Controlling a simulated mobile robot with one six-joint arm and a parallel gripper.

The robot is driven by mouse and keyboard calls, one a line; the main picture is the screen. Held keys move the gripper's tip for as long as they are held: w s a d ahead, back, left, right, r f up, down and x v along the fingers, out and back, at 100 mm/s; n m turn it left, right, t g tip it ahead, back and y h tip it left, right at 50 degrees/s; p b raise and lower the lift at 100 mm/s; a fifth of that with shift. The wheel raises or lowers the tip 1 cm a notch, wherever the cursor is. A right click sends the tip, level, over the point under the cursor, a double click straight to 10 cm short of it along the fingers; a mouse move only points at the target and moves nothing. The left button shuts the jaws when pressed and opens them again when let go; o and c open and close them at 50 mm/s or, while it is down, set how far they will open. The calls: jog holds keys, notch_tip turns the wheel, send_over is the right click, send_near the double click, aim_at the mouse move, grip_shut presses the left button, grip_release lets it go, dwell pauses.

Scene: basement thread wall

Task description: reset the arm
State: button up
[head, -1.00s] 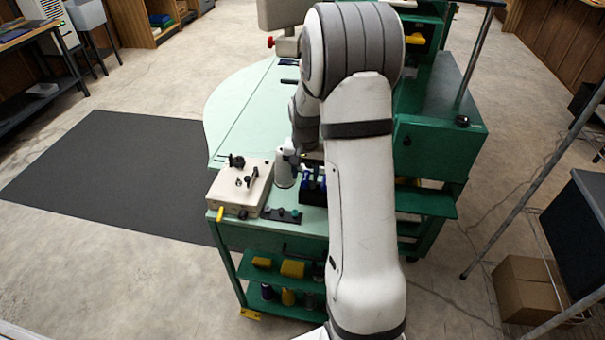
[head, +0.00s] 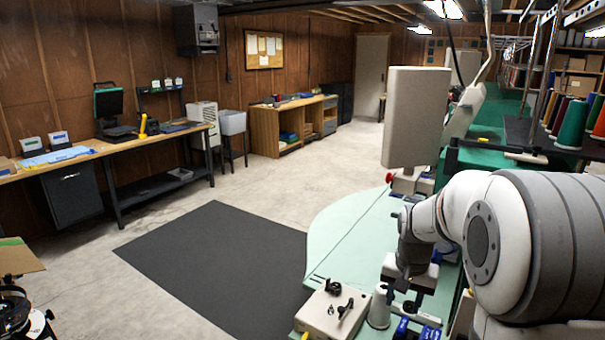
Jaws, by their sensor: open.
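My arm comes in from the right of the head view and bends down over the pale green table (head: 345,232). My gripper (head: 404,284) hangs at the end of the arm, above the table's near part. It is open; its fingers are small and dark here, and I see nothing held between them. A white cone (head: 379,308) stands on the table just below and left of the gripper; whether they touch is hard to tell.
A cream box with black knobs (head: 332,311) sits left of the cone. Blue items (head: 402,328) are at the bottom edge. A light grey panel (head: 416,117) rises behind the arm. A dark mat (head: 215,270) and open floor lie left; a wooden workbench (head: 100,150) lines the wall.

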jog(key=s+a+r+n, duration=0.1)
jog(key=s+a, duration=0.2)
jog(key=s, duration=0.3)
jog(key=s+a+r+n+t, duration=0.1)
jog(key=s+a+r+n, duration=0.1)
jog(key=s, duration=0.5)
jog(key=s+a+r+n, duration=0.1)
jog(key=s+a+n, duration=0.1)
jog(key=s, duration=0.5)
jog(key=shift+a+r+t, duration=0.35)
jog(key=shift+a+t, duration=0.05)
jog(key=shift+a, duration=0.4)
jog(key=shift+c, duration=0.7)
